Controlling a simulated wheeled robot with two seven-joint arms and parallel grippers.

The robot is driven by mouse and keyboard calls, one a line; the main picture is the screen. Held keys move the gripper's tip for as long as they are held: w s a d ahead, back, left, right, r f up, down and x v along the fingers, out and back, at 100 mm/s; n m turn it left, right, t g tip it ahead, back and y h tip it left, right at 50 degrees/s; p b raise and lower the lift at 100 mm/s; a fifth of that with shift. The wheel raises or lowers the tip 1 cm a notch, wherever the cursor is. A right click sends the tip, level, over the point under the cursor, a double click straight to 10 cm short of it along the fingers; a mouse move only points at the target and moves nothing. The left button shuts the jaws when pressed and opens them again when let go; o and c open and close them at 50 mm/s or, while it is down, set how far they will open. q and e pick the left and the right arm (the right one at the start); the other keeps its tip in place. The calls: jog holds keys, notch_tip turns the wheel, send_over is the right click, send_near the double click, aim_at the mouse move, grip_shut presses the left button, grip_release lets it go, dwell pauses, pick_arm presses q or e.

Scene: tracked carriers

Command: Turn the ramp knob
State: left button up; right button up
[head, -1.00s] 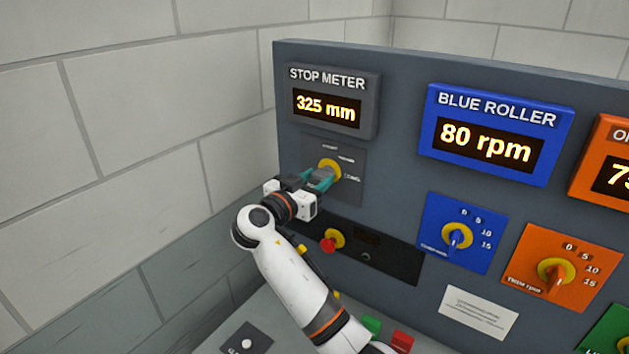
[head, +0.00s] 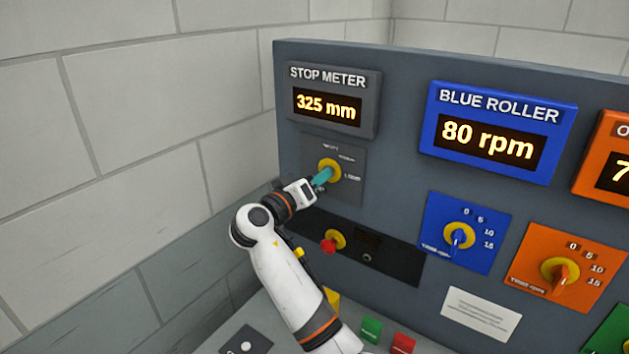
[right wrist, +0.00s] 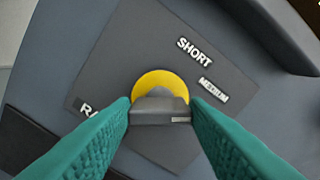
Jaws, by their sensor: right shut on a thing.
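The ramp knob (right wrist: 160,100) is a grey grip on a yellow disc (right wrist: 158,82), set in a dark grey plate (right wrist: 135,55). In the right wrist view the plate carries the words SHORT and MEDIUM, and a partly covered word starting with RA. In the head view the yellow disc (head: 329,166) shows below the stop meter. My right gripper (right wrist: 160,115) is shut on the knob, one teal finger on each side. In the head view my right gripper (head: 323,177) hides most of the knob. My left gripper is out of view.
The stop meter (head: 336,80) above reads 325 mm. A red button (head: 329,246) sits just below my gripper. To the right are the blue roller display (head: 497,98) at 80 rpm, a blue knob (head: 458,238) and an orange knob (head: 562,277). A brick wall (head: 140,120) stands left.

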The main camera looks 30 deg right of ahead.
jog(key=shift+n, duration=0.9)
jog(key=o, duration=1)
jog(key=b+v, duration=0.5)
jog(key=v, duration=0.7)
